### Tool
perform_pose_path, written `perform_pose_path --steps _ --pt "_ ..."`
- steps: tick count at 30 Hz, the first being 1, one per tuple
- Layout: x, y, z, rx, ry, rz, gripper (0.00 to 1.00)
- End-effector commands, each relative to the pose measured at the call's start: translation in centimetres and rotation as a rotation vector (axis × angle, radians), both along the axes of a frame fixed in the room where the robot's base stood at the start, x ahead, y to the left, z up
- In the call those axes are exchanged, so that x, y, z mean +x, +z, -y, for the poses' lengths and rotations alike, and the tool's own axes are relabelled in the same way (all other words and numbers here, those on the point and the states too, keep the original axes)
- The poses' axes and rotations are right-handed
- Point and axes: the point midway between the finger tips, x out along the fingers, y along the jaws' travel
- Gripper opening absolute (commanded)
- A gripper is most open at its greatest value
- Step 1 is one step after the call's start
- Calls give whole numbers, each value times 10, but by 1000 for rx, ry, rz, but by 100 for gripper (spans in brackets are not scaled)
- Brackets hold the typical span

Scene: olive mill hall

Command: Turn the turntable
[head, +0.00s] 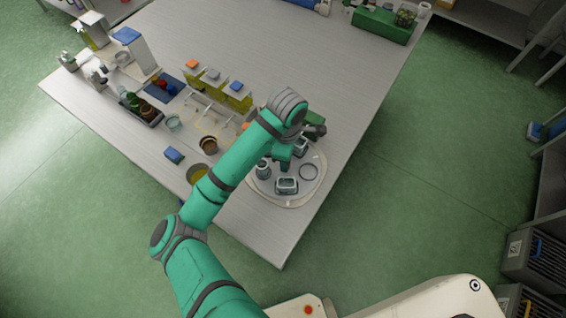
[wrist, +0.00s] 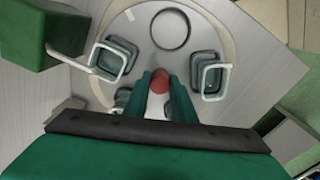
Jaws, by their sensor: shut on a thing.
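The round pale turntable (head: 320,178) lies on the table's near right corner. It also shows in the wrist view (wrist: 128,28), carrying several glass jars with wire handles, one at the right (wrist: 208,76) and one at the left (wrist: 116,56), and a dark ring (wrist: 170,29). A red knob (wrist: 161,82) stands up near the middle of the turntable. My gripper (wrist: 161,84) is over the turntable with its green fingers shut on the red knob. In the head view my gripper (head: 283,158) partly hides the turntable, and the knob cannot be made out.
A green block (wrist: 40,32) stands close beside the turntable. Yellow holders (head: 225,93) stand behind. The table's middle and back (head: 270,45) are mostly clear.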

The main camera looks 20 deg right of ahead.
Motion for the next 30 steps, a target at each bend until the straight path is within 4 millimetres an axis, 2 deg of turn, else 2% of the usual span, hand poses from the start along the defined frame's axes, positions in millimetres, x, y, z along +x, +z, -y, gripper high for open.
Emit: perform_pose_path --steps 1,2,3,13,30 --pt "1 0 0 -2 1 3 7" --pt "1 0 0 -2 1 3 30" --pt "1 0 0 -2 1 3 34" --pt "1 4 1 -1 -3 3 34" --pt "1 73 0 0 -1 4 34"
